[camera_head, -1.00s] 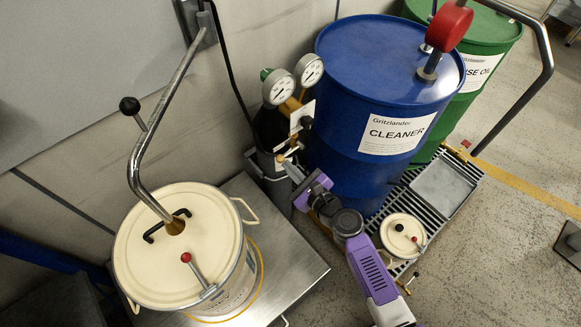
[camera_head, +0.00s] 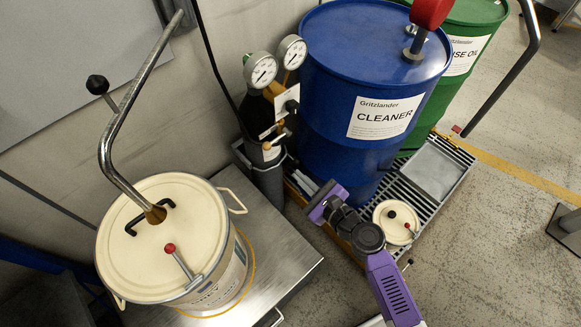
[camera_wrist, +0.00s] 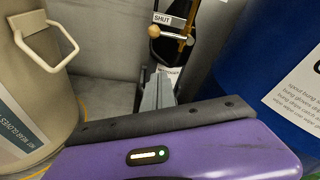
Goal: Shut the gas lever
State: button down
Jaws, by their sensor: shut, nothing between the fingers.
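The blue CLEANER drum (camera_head: 370,100) stands close right of the cylinder. A cream-lidded drum (camera_head: 165,235) with a bent metal pipe stands on a steel platform (camera_head: 285,262) at the left. A small cream-lidded pot (camera_head: 397,222) sits on the grating (camera_head: 437,190).

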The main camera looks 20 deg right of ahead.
jog(key=shift+v, duration=1.3)
jog(key=s+d+r+n+h, duration=0.5)
jog(key=s+n, duration=0.4)
jog(key=n, duration=0.5)
jog(key=s+a+r+n, duration=0.1)
jog(key=s+r+n, duration=0.3)
jog(key=s, duration=0.3)
jog(key=s+a+r+n+y, duration=0.1)
jog(key=s+a+r+n, duration=0.1)
jog(key=s+r+n, duration=0.2)
jog(key=s+a+r+n, duration=0.2)
jog(key=s+r+n, duration=0.2)
jog(key=s, duration=0.6)
jog(key=shift+s+a+r+n+y, duration=0.25)
jog(key=shift+s+r+n+y, duration=0.15)
jog(key=shift+n, duration=0.8)
